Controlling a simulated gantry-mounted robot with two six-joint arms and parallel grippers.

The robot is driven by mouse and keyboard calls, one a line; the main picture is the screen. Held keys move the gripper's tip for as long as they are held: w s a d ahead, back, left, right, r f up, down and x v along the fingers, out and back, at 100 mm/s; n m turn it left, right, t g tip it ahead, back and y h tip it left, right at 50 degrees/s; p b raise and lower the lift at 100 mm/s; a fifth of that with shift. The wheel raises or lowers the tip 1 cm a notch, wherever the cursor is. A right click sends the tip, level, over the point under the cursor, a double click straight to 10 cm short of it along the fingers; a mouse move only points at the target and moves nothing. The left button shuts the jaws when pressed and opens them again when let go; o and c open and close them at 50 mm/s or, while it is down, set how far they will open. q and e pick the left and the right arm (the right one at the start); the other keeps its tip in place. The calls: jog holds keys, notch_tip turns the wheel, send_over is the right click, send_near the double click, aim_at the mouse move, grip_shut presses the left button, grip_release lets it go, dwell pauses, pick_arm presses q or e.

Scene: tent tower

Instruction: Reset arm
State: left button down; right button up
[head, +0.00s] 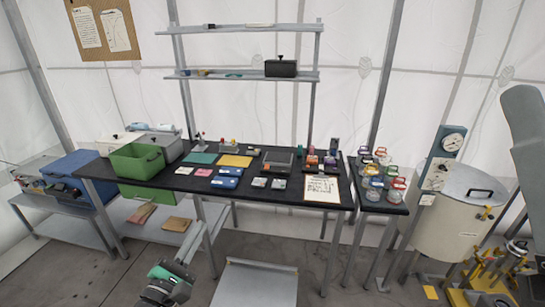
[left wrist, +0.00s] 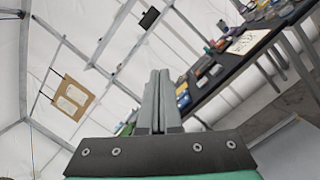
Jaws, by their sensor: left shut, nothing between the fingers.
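My left gripper (head: 198,240) is at the lower middle of the head view, in front of the black-topped table (head: 262,186) and below its top. In the left wrist view its two fingers (left wrist: 157,90) are pressed together with nothing between them. The gripper appears apart from the table and everything on it. My right gripper does not show in either view.
Green bin (head: 137,162), teal mat (head: 202,158), yellow mat (head: 235,161) and paper sheet (head: 321,189) are on the table. Several jars (head: 370,182) fill a side table at right. A large drum (head: 455,220) stands beyond. A low platform (head: 255,285) stands in front.

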pick_arm(q)
jog(key=s+d+r+m+t+h, duration=0.15)
jog(key=s+r+m, duration=0.3)
jog(key=r, duration=0.45)
jog(key=s+d+r+m+t+h, duration=0.1)
jog(key=s+d+r+m, duration=0.15)
jog(key=r+m, duration=0.45)
jog(key=s+d+r+m+t+h, duration=0.1)
jog(key=s+r+m+t, duration=0.3)
jog(key=r, duration=0.8)
jog(key=s+a+r+m+t+y, duration=0.1)
jog(key=s+a+r+m+y, duration=0.25)
jog(key=s, duration=0.35)
jog(key=s+a+r+m+t+y, duration=0.1)
jog(key=s+a+r+m+y, duration=0.1)
jog(key=s+r+m+y, duration=0.3)
notch_tip(320, 180, up, 26)
jog(key=m+h+p, duration=0.1)
jog(key=h+p, duration=0.1)
jog(key=p, duration=2.6)
notch_tip(320, 180, down, 61)
jog(key=b, duration=6.1)
jog(key=shift+s+g, duration=0.1)
jog(key=shift+g, duration=0.15)
